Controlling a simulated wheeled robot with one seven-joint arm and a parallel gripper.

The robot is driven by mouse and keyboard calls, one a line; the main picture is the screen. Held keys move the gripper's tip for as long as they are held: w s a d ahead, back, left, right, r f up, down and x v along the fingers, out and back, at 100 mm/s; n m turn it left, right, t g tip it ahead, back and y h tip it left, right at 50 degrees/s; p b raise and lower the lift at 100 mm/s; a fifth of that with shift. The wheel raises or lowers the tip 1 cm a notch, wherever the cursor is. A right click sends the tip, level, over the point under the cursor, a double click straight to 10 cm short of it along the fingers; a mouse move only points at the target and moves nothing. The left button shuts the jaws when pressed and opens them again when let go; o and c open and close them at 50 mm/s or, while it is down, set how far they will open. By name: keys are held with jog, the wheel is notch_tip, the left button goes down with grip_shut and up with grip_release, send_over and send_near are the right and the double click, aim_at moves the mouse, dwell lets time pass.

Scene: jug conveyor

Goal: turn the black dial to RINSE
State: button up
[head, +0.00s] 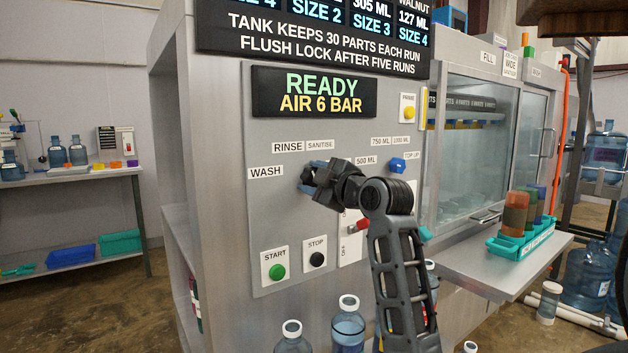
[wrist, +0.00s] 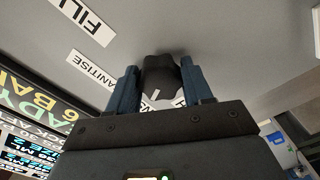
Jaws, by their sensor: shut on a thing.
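The black dial (wrist: 160,72) stands out from the grey panel in the wrist view, between the two blue fingers of my gripper (wrist: 160,84). The gripper is shut on it. A short white mark on the dial points toward the partly hidden labels near the gripper body; I cannot tell which label it meets. The wrist view also shows SANITISE (wrist: 94,71) and FILL (wrist: 82,18).
A display (head: 313,92) above reads READY, AIR 6 BAR. Green START (head: 277,272) and black STOP (head: 316,259) buttons sit below. A blue knob (head: 398,165) and a red switch (head: 361,226) are to the right, near my arm. Capped jugs (head: 348,326) stand below the panel.

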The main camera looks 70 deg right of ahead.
jog(key=shift+w, duration=0.1)
jog(key=o, duration=1)
jog(key=shift+o, duration=0.2)
jog(key=v, duration=0.8)
jog(key=shift+b, duration=0.3)
jog(key=shift+d, duration=0.1)
